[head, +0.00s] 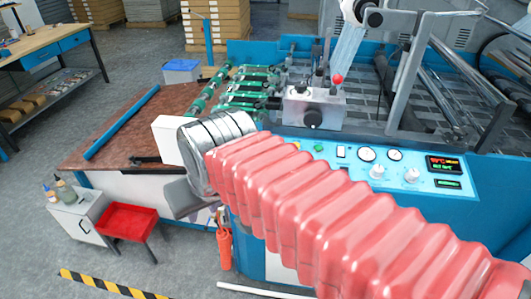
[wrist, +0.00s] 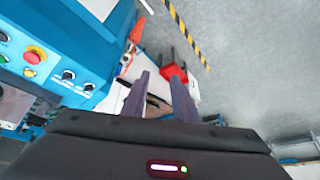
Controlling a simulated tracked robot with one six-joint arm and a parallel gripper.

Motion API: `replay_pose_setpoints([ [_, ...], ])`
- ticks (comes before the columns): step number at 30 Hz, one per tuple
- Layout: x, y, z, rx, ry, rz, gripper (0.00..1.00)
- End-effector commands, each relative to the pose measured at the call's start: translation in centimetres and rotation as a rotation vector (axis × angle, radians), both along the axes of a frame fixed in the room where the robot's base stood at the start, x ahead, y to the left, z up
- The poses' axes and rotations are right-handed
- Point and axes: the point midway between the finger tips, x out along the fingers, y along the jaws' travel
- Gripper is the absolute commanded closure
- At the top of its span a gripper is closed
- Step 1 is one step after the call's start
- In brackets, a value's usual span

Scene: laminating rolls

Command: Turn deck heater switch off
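A blue machine's control panel (head: 328,160) shows in the head view behind my pink-sleeved arm. It carries a green button (head: 318,148), a small white switch (head: 340,152), two gauges, two knobs (head: 377,172) and lit displays (head: 443,164). Labels are too small to read, so I cannot tell which control is the deck heater switch. The wrist view shows a blue panel at the left with a red button (wrist: 35,55) on a yellow ring and two dark knobs (wrist: 68,75). My gripper (wrist: 161,80) is open and empty, its fingers apart, to the right of that panel and not touching it.
A red bin (head: 130,219) and a small white cabinet (head: 78,216) stand at the left. A red extinguisher (head: 224,248) is beside the machine's base. A brown table (head: 115,140) adjoins the machine. A striped floor line (head: 105,285) crosses open grey floor.

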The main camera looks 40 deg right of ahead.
Motion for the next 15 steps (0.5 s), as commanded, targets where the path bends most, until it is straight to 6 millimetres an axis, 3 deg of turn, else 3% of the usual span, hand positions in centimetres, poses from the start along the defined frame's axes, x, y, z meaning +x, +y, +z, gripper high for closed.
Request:
replay_pose_setpoints([
  [15,8.0,-10.5,3.8,0.167,0.143,-0.537,0.73],
])
